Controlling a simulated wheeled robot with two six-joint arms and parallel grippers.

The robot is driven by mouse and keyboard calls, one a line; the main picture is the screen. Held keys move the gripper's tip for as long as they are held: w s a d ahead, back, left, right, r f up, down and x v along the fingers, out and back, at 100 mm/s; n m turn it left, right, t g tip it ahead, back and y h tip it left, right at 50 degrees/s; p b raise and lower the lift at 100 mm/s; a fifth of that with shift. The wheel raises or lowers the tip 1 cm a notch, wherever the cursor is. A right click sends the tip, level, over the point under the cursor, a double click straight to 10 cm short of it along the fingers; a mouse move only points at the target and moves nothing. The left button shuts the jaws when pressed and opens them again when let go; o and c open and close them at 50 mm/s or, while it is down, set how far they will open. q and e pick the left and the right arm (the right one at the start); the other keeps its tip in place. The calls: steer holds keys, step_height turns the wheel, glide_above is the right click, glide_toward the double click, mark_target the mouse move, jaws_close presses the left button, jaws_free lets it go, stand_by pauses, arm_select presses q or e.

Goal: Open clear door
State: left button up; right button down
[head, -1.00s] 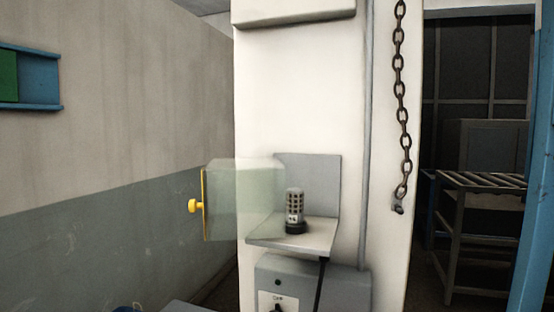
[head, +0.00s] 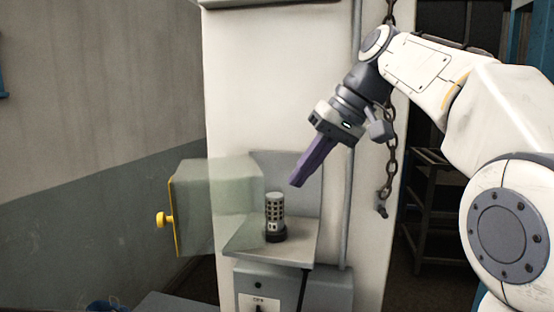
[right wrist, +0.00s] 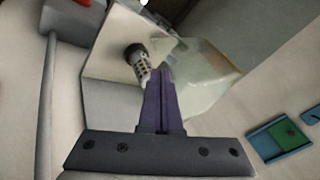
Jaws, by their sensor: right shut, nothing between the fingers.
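The clear door (head: 222,200) is a see-through, greenish box-like panel on the left of the white pillar, with a yellow edge strip (head: 175,215) and a yellow knob (head: 163,219) facing left. A caged black-and-grey cylinder (head: 275,215) stands upright on the grey bracket (head: 262,250) beside it. In the right wrist view the clear panel (right wrist: 205,80) lies beyond the fingertips. My right gripper (head: 297,183) is shut and empty, with purple fingers pointing down-left. It is right of the knob and appears apart from everything. It also shows in the right wrist view (right wrist: 159,72). My left gripper is not in view.
A grey switch box (head: 290,287) sits under the bracket. A chain (head: 391,160) hangs on the pillar behind my right arm, and a pipe (head: 350,220) runs down the pillar. A metal rack (head: 435,225) stands at the right. The space left of the knob looks clear.

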steer(key=d+r+t, duration=0.1)
steer(key=d+r, duration=0.4)
steer(key=r, duration=0.3)
steer(key=w+a+f, duration=0.2)
steer(key=a+f, duration=0.6)
steer(key=shift+w+a+b, duration=0.3)
steer(key=shift+a+b, duration=0.05)
steer(key=shift+f, duration=0.15)
